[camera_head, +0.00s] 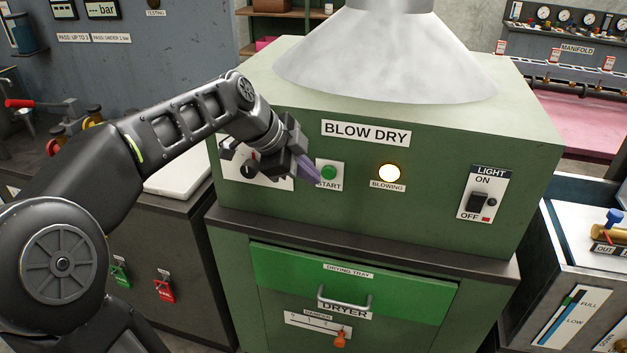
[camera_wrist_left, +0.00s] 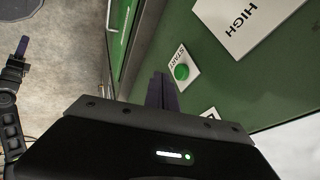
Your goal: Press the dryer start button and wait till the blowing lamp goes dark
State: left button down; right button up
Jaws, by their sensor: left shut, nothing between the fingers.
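The green start button (camera_head: 328,172) sits on a white START plate on the front of the green dryer (camera_head: 420,150). The blowing lamp (camera_head: 389,173) to its right glows bright yellow-white. My left gripper (camera_head: 314,176) is shut and empty, its purplish fingertips just left of the button in the head view. In the left wrist view the button (camera_wrist_left: 181,72) shows clear, just beyond and to the right of the closed fingers (camera_wrist_left: 163,82); I cannot tell whether they touch the plate. My right gripper is not identifiable in the head view.
A light switch (camera_head: 479,199) is at the panel's right. A large grey hood (camera_head: 385,50) stands over the dryer top. Below are the drying tray drawer (camera_head: 400,291) with its handle and an orange damper knob (camera_head: 341,339). A dial panel lies partly behind my left gripper.

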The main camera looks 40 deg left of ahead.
pick_arm(q)
jog(key=v, duration=0.7)
jog(key=shift+f, duration=0.1)
dwell(0.5)
